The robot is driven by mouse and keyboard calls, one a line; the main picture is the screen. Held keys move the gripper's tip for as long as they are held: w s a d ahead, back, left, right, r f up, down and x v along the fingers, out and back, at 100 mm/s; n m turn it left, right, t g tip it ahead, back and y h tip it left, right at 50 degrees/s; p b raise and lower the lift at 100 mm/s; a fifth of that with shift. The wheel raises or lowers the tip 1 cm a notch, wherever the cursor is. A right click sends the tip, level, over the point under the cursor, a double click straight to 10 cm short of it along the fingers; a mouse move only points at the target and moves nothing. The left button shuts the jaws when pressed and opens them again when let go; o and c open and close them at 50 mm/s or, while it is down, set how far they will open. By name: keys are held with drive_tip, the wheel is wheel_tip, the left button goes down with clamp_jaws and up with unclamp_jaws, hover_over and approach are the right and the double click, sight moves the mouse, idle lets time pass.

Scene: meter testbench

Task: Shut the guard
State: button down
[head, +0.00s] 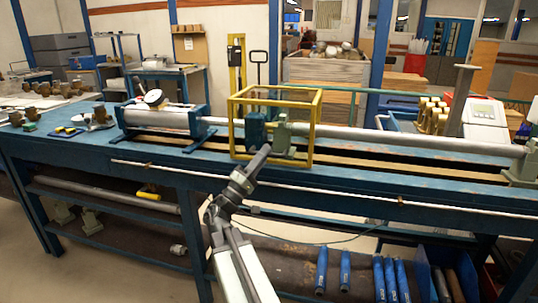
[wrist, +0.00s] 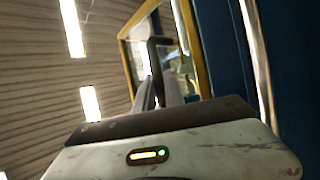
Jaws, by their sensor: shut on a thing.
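The guard (head: 232,125) is a box with a yellow frame and clear panes. In the head view it stands around green clamp parts on the blue bench, its lower front edge near the bench's front edge. My gripper (head: 263,151) is at the lower front of the guard. In the wrist view, my gripper fingers (wrist: 165,78) are close together at a dark handle (wrist: 153,55) in front of the yellow frame (wrist: 190,45). They are shut on this handle. The fingertips' exact contact is hard to make out.
A long metal pipe (head: 420,141) runs along the bench (head: 90,145) through the guard area. A cylinder with a gauge (head: 154,98) lies left of the guard. Brass fittings (head: 433,115) stand at the right. Blue tools (head: 345,270) rest on the lower shelf.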

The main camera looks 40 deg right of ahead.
drive_tip(key=shift+f+b, duration=0.3)
drive_tip(key=shift+f, duration=0.25)
drive_tip(key=shift+s, duration=0.15)
drive_tip(key=c, duration=1.4)
unclamp_jaws()
drive_tip(key=shift+c, duration=0.2)
drive_tip(key=b+v, duration=0.4)
drive_tip(key=v, duration=0.4)
drive_tip(key=shift+b, duration=0.3)
